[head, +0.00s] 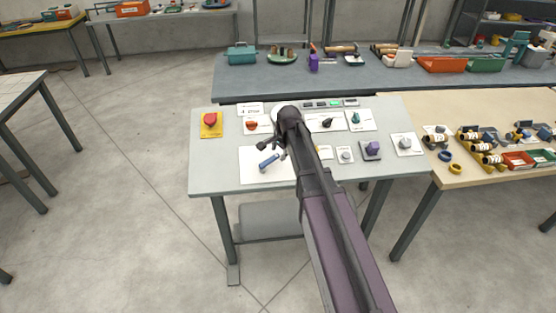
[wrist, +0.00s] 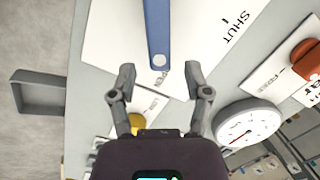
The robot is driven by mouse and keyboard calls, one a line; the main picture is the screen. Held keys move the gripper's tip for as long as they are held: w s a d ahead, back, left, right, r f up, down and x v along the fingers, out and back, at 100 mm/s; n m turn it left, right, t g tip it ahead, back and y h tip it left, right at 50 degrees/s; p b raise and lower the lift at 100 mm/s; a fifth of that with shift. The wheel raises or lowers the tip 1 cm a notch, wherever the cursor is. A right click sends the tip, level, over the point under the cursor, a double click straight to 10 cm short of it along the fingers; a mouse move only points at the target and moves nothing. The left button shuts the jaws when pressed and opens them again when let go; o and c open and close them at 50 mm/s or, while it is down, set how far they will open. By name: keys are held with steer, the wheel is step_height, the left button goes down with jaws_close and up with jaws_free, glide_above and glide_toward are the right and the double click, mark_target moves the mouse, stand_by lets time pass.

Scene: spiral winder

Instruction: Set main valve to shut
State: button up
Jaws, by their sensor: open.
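The main valve is a blue lever (head: 268,162) on a white plate (head: 257,177) at the front left of the grey panel table. In the wrist view the blue lever (wrist: 157,30) comes down from the top edge. Its rounded end lies beside the partly covered label OPEN, and the label SHUT stands to the right on the plate (wrist: 205,45). My gripper (wrist: 160,72) is open and empty. Its fingertips are on either side of the lever's end, just short of it, and I see no contact. In the head view my gripper (head: 273,150) hangs close to the lever.
A round white gauge (wrist: 247,125) and an orange-red knob (wrist: 306,60) lie to the right in the wrist view. A red button on a yellow plate (head: 210,125) stands at the table's left. Several other controls, including a purple one (head: 373,148), sit to the right of my arm.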

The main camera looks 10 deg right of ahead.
steer(key=shift+b+x, duration=0.65)
steer(key=shift+x, duration=0.3)
jaws_close()
